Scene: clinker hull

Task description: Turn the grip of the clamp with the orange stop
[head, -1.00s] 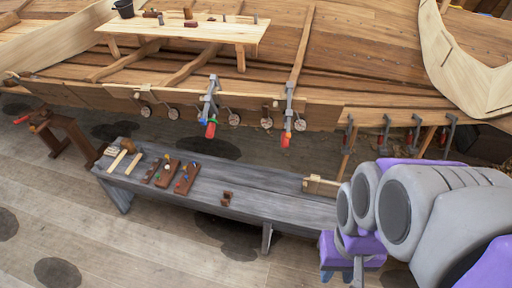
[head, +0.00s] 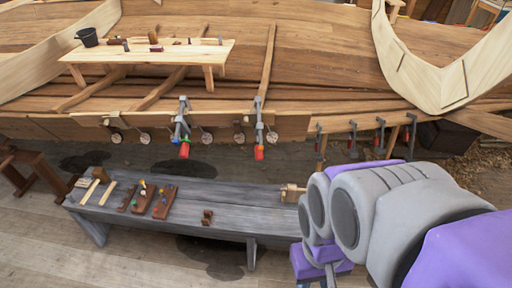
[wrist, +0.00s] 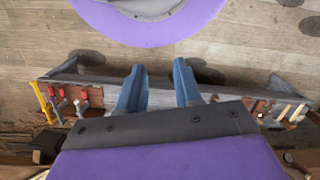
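Two clamps hang on the hull's lower plank edge in the head view. The right clamp (head: 259,130) has a red-orange lower end, and it looks like the one with orange. The left clamp (head: 181,128) shows a red grip with green above it. The stop colours are too small to tell surely. My gripper (wrist: 158,68) is open and empty in the wrist view, its two blue fingers apart. In the head view it hangs at the bottom edge, partly cut off, right of and nearer than both clamps. It touches neither.
A grey bench (head: 225,196) with tools and wooden blocks stands between me and the hull. Floor is free before the bench.

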